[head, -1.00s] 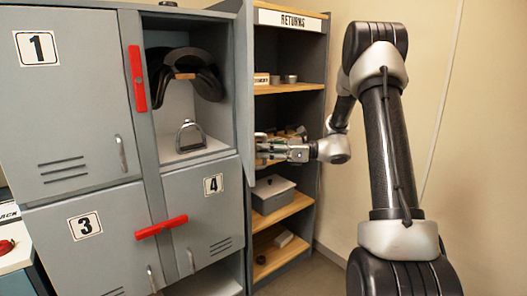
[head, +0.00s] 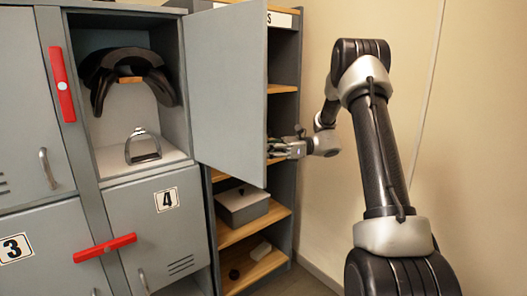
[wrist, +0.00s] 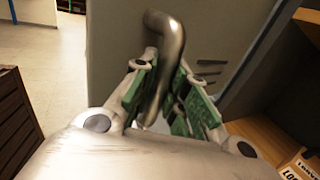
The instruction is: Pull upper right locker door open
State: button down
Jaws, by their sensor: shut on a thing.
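The upper right locker door (head: 230,85) stands swung open to the right, its inner face toward the head camera. In the wrist view its outer face (wrist: 115,50) shows, with vent slots and a bent metal handle (wrist: 165,40). My gripper (head: 290,148) is at the door's free edge, on the outer side. In the wrist view my gripper (wrist: 165,100) has its green-padded fingers closed around the handle. The open upper right compartment (head: 145,155) holds a dark saddle (head: 128,72) and a metal stirrup (head: 142,145).
Locker door 4 (head: 160,235) and door 3 (head: 45,250) below are shut. A red bar (head: 104,248) lies across them, and another red bar (head: 62,85) is upright beside the compartment. The returns shelf (head: 285,190) with a grey box (head: 240,205) stands close behind the open door.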

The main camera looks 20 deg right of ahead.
jog(key=shift+w+d, duration=0.15)
jog(key=c, duration=1.4)
grip_release()
jog(key=d, duration=0.4)
jog(key=s+d, duration=0.1)
jog(key=d, duration=0.7)
jog(key=shift+s, duration=0.15)
